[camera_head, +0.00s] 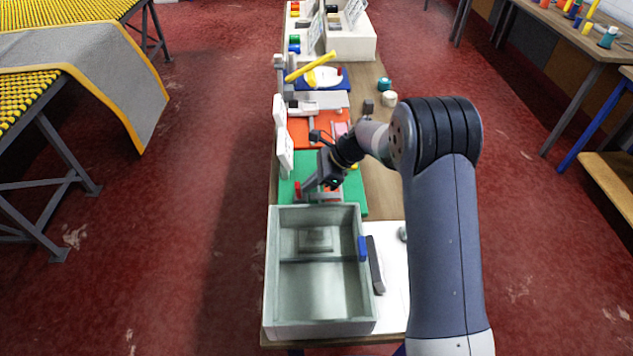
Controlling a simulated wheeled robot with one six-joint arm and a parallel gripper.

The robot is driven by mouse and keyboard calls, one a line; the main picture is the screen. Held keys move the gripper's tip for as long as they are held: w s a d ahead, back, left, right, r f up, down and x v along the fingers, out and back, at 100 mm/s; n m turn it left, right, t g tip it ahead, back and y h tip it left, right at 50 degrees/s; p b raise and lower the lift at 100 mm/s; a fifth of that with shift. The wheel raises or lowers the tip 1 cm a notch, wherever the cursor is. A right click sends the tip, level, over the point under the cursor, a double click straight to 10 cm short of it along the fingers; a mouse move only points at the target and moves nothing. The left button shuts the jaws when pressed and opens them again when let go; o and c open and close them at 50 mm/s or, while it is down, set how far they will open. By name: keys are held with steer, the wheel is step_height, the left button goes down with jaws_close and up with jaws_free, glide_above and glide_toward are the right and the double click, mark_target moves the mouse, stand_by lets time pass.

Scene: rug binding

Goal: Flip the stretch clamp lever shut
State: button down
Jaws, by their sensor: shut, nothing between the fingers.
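My gripper (308,186) is shut and empty, low over the left part of the green board (350,197). A small red piece (297,189) is right beside its fingertips; I cannot tell whether they touch. Red and grey parts (328,195) sit on the green board, partly hidden by my gripper. No lever can be made out clearly there. A long yellow bar (310,67) slants up to the right over a blue board (322,84) farther back; I cannot tell whether it is the clamp lever.
A grey open box (273,300) stands at the bench's near end, close in front of the green board. White upright plates (285,150) line the left edge. An orange board (300,132) lies behind. Teal and pale spools (384,85) stand at the right.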

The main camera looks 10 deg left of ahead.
steer(key=shift+s+a, duration=0.1)
steer(key=shift+r+p, duration=0.55)
steer(key=shift+r, duration=0.25)
steer(key=b+v, duration=0.2)
steer(key=v, duration=0.8)
steer(key=shift+w+d+r, duration=0.2)
steer(key=shift+d, duration=0.15)
